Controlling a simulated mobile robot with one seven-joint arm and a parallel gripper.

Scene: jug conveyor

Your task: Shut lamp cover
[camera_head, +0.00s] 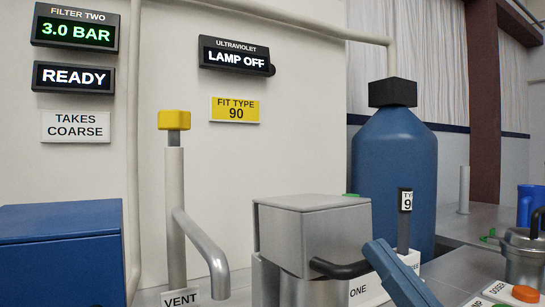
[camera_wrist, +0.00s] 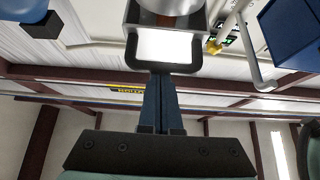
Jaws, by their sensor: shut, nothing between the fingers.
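A grey metal box-like cover (camera_head: 315,228) with a black bar handle (camera_head: 340,268) sits over a grey metal body (camera_head: 290,290) at the centre front of the head view. I take it to be the lamp cover; how far it stands open is unclear. My gripper (camera_head: 377,247) has slim blue fingers, shut and empty, close to the right of the handle. In the wrist view my gripper (camera_wrist: 161,76) points at the middle of the handle (camera_wrist: 165,70); whether they touch is unclear. The metal housing (camera_wrist: 135,18) is cut off by the top edge.
A lamp display (camera_head: 236,56) reads LAMP OFF. A yellow-topped post (camera_head: 175,120) with a grey lever pipe (camera_head: 200,245) stands left of the cover. A tall blue tank (camera_head: 393,165) stands behind right. A blue box (camera_head: 60,250) fills the left front. A metal pot (camera_head: 522,255) stands right.

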